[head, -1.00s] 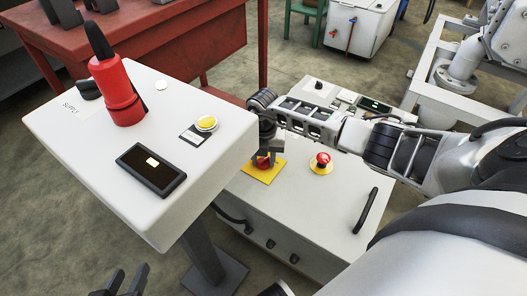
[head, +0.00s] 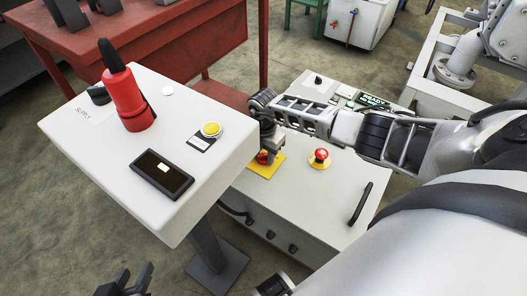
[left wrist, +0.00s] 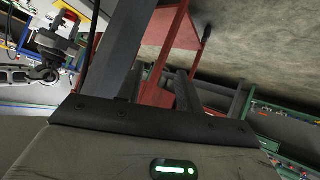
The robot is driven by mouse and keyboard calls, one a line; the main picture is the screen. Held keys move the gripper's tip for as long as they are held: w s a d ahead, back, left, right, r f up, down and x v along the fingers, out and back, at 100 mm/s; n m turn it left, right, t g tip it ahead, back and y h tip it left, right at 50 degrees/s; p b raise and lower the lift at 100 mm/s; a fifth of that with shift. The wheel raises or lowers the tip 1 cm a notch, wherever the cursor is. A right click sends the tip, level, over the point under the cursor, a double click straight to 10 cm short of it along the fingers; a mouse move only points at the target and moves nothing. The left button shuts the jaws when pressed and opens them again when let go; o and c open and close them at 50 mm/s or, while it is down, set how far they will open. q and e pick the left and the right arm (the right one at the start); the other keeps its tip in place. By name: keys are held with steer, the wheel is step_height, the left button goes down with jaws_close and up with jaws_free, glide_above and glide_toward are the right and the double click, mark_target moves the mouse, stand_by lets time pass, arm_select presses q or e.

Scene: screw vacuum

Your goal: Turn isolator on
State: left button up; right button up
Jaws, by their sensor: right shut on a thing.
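The isolator is a red knob (head: 263,157) on a yellow plate (head: 268,168), on top of a white cabinet (head: 310,205). My right gripper (head: 268,148) points down over the knob and is shut on it, hiding much of it. The yellow plate and right gripper (left wrist: 60,45) also show at the top left in the left wrist view. A display (head: 374,101) at the cabinet's back shows green text that looks like "READY". My left gripper (head: 126,281) is open and empty at the bottom left of the head view, away from the cabinet.
A white pedestal panel (head: 185,100) stands left of the cabinet, with a red and black handle (head: 128,98), a yellow button (head: 211,129) and a dark screen (head: 161,175). A red emergency button (head: 320,154) sits right of the isolator. A red table (head: 200,40) stands behind.

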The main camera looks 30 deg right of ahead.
mark_target(264, 155)
steer(key=shift+w+d, duration=0.1)
steer(key=shift+d, duration=0.05)
arm_select(q)
steer(key=shift+w, duration=0.1)
arm_select(e)
steer(key=o, duration=1)
arm_select(q)
step_height(264, 155, up, 8)
steer(key=a+t+p, duration=0.2)
steer(key=p, duration=0.2)
steer(key=shift+s+y, duration=0.3)
steer(key=shift+s, duration=0.1)
arm_select(e)
step_height(264, 155, up, 16)
